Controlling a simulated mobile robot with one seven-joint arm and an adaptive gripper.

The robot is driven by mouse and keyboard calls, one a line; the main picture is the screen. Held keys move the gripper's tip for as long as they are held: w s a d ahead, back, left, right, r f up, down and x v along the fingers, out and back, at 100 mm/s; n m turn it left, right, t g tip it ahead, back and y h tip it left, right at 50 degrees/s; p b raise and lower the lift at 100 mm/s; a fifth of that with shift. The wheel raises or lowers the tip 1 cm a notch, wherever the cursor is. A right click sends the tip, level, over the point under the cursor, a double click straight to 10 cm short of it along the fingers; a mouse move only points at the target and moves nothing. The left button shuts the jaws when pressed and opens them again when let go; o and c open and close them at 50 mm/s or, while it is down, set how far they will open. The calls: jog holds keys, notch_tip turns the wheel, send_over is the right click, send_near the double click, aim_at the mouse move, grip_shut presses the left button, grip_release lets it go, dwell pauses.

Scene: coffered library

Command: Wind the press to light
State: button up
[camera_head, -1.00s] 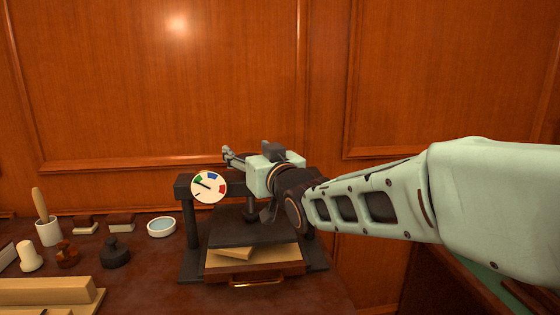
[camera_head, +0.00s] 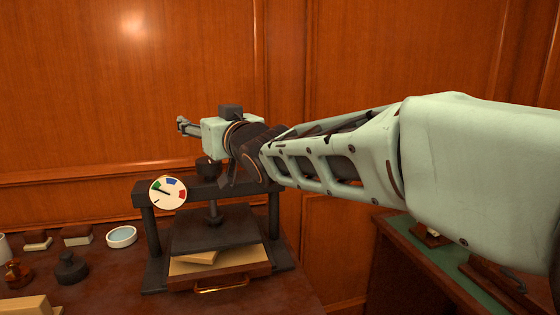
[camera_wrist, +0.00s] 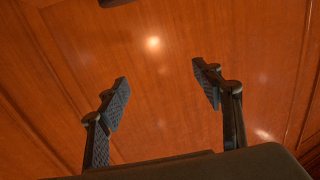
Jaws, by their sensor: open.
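The dark press (camera_head: 148,235) stands on the desk in the head view, with a central screw (camera_head: 213,212) above a flat plate (camera_head: 215,230). Its round white dial (camera_head: 168,192) has green, blue and red patches; the needle points up-left near the green. A dark knob (camera_head: 208,168) tops the crossbeam, partly hidden by my arm. Pale boards (camera_head: 240,258) lie under the plate, above a base with a brass handle (camera_head: 220,286). My gripper (camera_head: 183,125) is above and left of the knob, apart from it. In the wrist view my gripper (camera_wrist: 162,93) is open and empty, facing wood panelling.
A white dish (camera_head: 121,237), a dark stamp-like weight (camera_head: 70,267) and small blocks (camera_head: 77,235) stand left of the press. A green-topped table (camera_head: 440,265) is at the right. The panelled wall (camera_head: 130,90) rises behind the desk.

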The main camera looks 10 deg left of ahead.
aim_at(218, 167)
dwell(0.4)
jog(key=shift+w+d, duration=0.15)
jog(key=d+f+p, duration=0.1)
jog(key=w+d+f+n+g+y+p, duration=0.1)
jog(key=d+p, duration=0.1)
jog(key=d+f+n+p, duration=0.1)
jog(key=d, duration=0.1)
jog(key=shift+w+f+g+y+p, duration=0.3)
jog(key=shift+w+f, duration=0.05)
jog(key=shift+f, duration=0.05)
jog(key=s+d+f+n+g+y+p, duration=0.2)
jog(key=s+d+f+n+g+p, duration=0.1)
jog(key=s+d+f+g, duration=0.25)
jog(key=shift+t, duration=0.45)
jog(key=x, duration=1.1)
jog(key=shift+s+a+f+b, duration=0.2)
jog(key=shift+s+a+b, duration=0.05)
jog(key=shift+a+b, duration=0.05)
jog(key=shift+c, duration=0.3)
jog(key=shift+m, duration=0.3)
jog(key=c, duration=1.1)
